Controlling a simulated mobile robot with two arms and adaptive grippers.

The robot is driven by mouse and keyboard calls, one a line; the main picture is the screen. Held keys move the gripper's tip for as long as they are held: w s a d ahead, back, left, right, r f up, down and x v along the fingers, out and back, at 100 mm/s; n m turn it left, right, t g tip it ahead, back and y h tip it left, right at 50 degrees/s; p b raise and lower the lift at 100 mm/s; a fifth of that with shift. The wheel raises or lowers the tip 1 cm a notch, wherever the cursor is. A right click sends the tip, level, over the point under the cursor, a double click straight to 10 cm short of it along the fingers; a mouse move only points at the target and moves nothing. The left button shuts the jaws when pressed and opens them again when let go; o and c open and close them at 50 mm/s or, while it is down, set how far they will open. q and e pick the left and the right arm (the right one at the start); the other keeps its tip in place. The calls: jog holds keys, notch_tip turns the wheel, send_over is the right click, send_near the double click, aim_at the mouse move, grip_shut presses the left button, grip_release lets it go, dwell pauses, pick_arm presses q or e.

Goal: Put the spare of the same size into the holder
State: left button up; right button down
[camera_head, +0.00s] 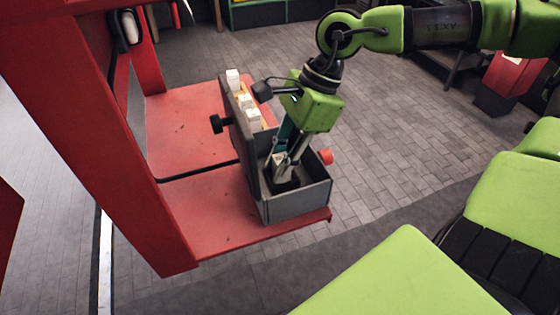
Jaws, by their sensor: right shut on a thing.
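A grey open box (297,206) stands on a red shelf. White spares (254,119) stand in a row in its rear part, on a yellowish strip. My right gripper (281,170) points down inside the front part of the box. It is shut on a small pale piece (278,160), probably a spare; the fingers hide most of it. Right below the fingertips is a dark block (285,186), which looks like the holder. I cannot tell whether the pale piece touches it or sits in it. My left gripper is not in view.
The red shelf (205,207) has free room left of the box. A red post (95,130) rises at the left. Paved floor lies to the right.

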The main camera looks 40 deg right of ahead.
jog(key=c, duration=1.7)
grip_release()
jog(key=shift+r, duration=0.1)
